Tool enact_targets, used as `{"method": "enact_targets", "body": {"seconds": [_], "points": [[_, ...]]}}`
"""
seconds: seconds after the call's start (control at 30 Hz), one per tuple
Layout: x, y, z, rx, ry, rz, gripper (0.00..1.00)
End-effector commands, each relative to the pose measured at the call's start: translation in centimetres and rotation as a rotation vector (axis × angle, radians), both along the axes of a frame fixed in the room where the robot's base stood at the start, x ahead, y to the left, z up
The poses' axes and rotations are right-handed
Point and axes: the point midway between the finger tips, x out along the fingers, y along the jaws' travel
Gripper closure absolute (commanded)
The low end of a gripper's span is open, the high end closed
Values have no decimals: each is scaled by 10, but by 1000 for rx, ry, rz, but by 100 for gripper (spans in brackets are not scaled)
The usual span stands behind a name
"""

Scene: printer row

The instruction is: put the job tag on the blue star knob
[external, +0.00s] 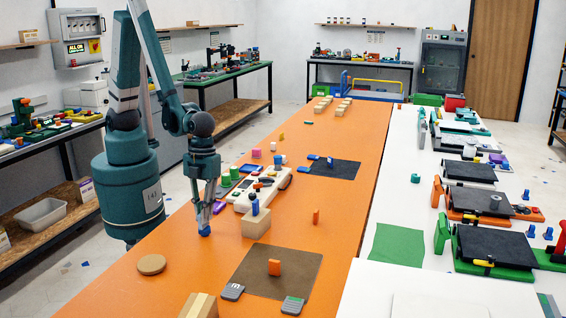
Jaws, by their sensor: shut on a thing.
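My gripper (203,226) points down low over the left part of the orange table. It is shut on a small blue thing (204,231) at its fingertips, too small to identify. I cannot tell which object is the job tag. A blue knob-like piece (255,207) stands on a wooden block to the right of my gripper. Several blue knob-like pieces (531,231) stand on the white table at the right; their star shape is not clear.
The orange table (130,290) has free room in front of my gripper. A round wooden disc (151,264), a brown mat (250,281) with an orange block (274,267), a cream device (262,188) and a dark mat (345,170) lie on it. Printer-like machines (492,247) line the white table.

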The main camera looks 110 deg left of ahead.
Motion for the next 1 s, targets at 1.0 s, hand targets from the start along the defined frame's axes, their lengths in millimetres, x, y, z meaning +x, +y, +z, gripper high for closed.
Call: {"method": "enact_targets", "body": {"seconds": [1.0], "points": [[0, 0, 2, 0, 0, 0, 75]]}}
